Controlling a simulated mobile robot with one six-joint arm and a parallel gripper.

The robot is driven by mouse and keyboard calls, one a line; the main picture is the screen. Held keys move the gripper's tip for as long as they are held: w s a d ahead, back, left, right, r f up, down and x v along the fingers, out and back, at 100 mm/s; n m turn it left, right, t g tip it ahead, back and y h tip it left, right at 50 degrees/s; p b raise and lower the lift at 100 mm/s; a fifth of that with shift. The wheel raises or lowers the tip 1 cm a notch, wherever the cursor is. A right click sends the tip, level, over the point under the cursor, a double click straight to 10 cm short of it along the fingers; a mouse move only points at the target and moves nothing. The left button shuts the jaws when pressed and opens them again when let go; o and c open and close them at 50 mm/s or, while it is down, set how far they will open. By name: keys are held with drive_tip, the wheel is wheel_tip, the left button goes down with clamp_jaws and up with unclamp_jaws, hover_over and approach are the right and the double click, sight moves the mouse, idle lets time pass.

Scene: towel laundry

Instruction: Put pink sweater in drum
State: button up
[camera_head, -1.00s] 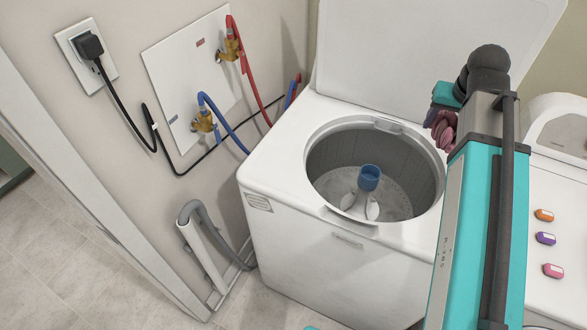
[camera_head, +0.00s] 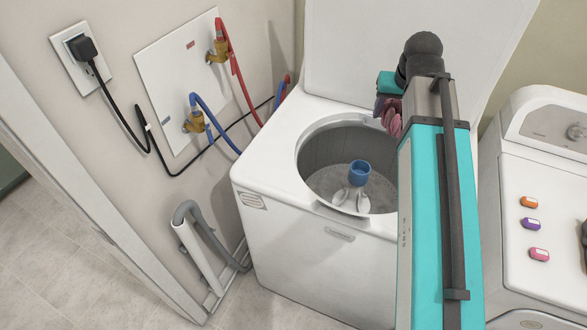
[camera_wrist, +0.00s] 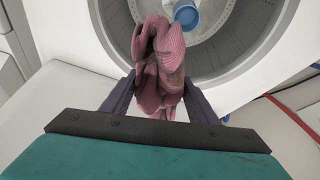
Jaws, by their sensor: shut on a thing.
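The pink sweater (camera_wrist: 160,65) is bunched up between the two dark fingers of my gripper (camera_wrist: 158,95) in the wrist view. My gripper is shut on it. In the head view only a small part of the sweater (camera_head: 391,118) shows beside my arm, near the right rim of the drum. The open drum (camera_head: 328,148) of the white top-loading washer has a grey inner wall and a blue-topped agitator (camera_head: 359,172). No garment shows in its visible part. In the wrist view the drum (camera_wrist: 226,55) lies beyond the sweater, which overlaps its near rim.
The washer's raised lid (camera_head: 345,45) stands behind the opening. A white dryer (camera_head: 510,190) with several coloured pods on top is at the right. Red and blue hoses (camera_head: 232,70) run along the left wall.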

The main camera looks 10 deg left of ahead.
drive_tip(key=shift+d, duration=0.15)
drive_tip(key=s+f, duration=0.5)
drive_tip(key=f, duration=0.1)
drive_tip(key=shift+s+a+f, duration=0.25)
drive_tip(key=shift+a+f, duration=0.05)
drive_tip(key=shift+a, duration=0.05)
idle(0.4)
drive_tip(key=shift+a, duration=0.2)
